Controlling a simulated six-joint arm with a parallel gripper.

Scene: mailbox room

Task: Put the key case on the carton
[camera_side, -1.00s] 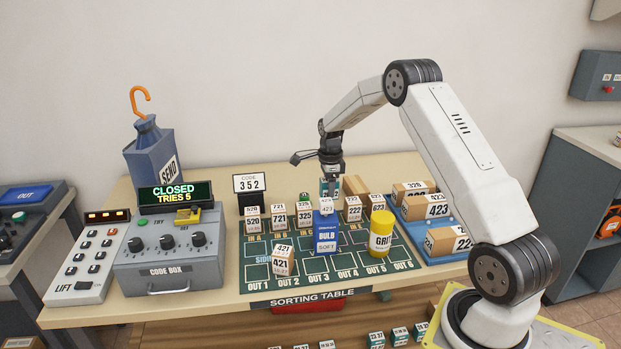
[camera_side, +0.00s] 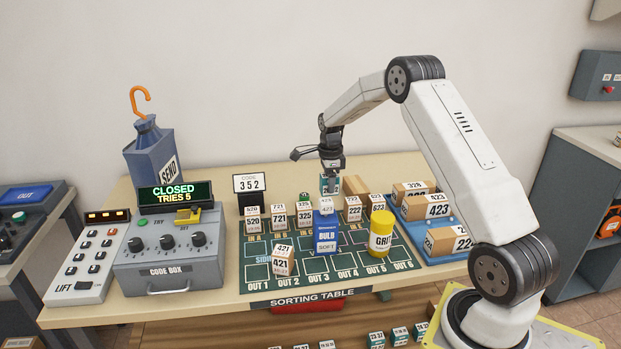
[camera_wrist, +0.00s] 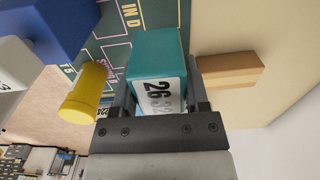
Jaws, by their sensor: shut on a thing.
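My gripper (camera_side: 331,177) is over the back of the sorting table. In the wrist view its two fingers (camera_wrist: 158,105) are shut on a teal box (camera_wrist: 158,55) with a white label reading about "26". The teal box shows only partly in the side view (camera_side: 324,186), behind the other boxes. A plain brown carton-like block (camera_side: 355,185) lies just right of the gripper, and it also shows in the wrist view (camera_wrist: 230,72). Nothing in view is marked as a key case, so I cannot tell which thing it is.
A blue bulb box (camera_side: 326,235) and a yellow grit can (camera_side: 381,235) stand in front, with several numbered boxes around them. A blue tray (camera_side: 455,251) with numbered cartons is at right. The code box (camera_side: 168,265) is at left.

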